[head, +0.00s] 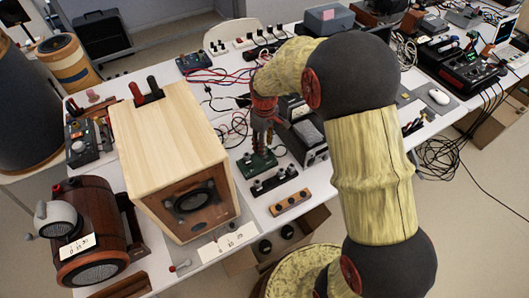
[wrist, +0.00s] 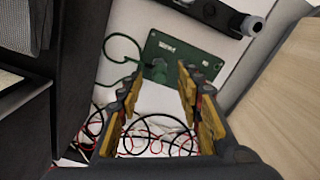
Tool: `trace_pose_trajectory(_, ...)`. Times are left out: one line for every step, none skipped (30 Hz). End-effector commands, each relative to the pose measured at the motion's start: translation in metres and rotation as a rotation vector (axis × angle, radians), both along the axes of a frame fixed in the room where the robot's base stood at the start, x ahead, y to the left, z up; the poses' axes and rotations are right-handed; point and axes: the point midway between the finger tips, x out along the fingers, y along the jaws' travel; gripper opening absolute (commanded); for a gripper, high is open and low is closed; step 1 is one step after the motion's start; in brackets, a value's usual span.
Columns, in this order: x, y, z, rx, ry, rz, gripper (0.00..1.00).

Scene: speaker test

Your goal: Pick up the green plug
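The green plug (wrist: 157,70) stands on a dark green panel (wrist: 190,52) in the wrist view, with a green cable curling off to the left. My gripper (wrist: 158,82) is open; the plug shows in the gap between its two fingertips, and nothing is held. I cannot tell how far the tips are from the plug. In the head view, my gripper (head: 263,132) points down above the green panel (head: 257,164). The plug is hard to make out there, partly hidden by the gripper.
A large wooden speaker (head: 170,150) stands close on the left, and grey-black equipment (head: 310,145) close on the right. A black strip with knobs (head: 273,181) lies in front of the panel. Red and black wires (wrist: 150,135) lie loose on the white table.

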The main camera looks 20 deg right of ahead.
Motion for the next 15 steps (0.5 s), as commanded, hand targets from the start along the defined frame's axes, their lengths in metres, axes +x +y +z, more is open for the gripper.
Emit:
trace_pose_trajectory(0.0, 0.0, -0.013, 0.0, 0.002, 0.0, 0.36)
trace_pose_trajectory(0.0, 0.0, -0.017, 0.0, 0.002, 0.0, 0.36)
trace_pose_trajectory(0.0, 0.0, -0.022, 0.0, 0.002, 0.0, 0.36)
trace_pose_trajectory(0.0, 0.0, -0.025, 0.0, 0.002, 0.0, 0.36)
trace_pose_trajectory(0.0, 0.0, -0.027, 0.0, 0.001, 0.0, 0.36)
trace_pose_trajectory(0.001, 0.0, -0.029, 0.0, 0.0, 0.0, 0.36)
trace_pose_trajectory(0.001, 0.0, -0.03, 0.0, 0.0, 0.0, 0.36)
trace_pose_trajectory(0.001, 0.0, -0.03, 0.0, 0.0, 0.0, 0.36)
trace_pose_trajectory(0.001, 0.0, -0.03, 0.001, -0.001, 0.0, 0.36)
trace_pose_trajectory(0.001, 0.0, -0.029, 0.001, -0.001, 0.0, 0.36)
trace_pose_trajectory(0.001, 0.0, -0.029, 0.001, -0.001, 0.0, 0.36)
trace_pose_trajectory(0.001, 0.0, -0.029, 0.0, 0.0, 0.0, 0.36)
trace_pose_trajectory(0.001, 0.0, -0.029, 0.0, 0.0, 0.0, 0.35)
trace_pose_trajectory(0.001, 0.0, -0.029, 0.0, 0.0, 0.0, 0.34)
trace_pose_trajectory(0.001, 0.0, -0.029, 0.0, 0.0, 0.0, 0.31)
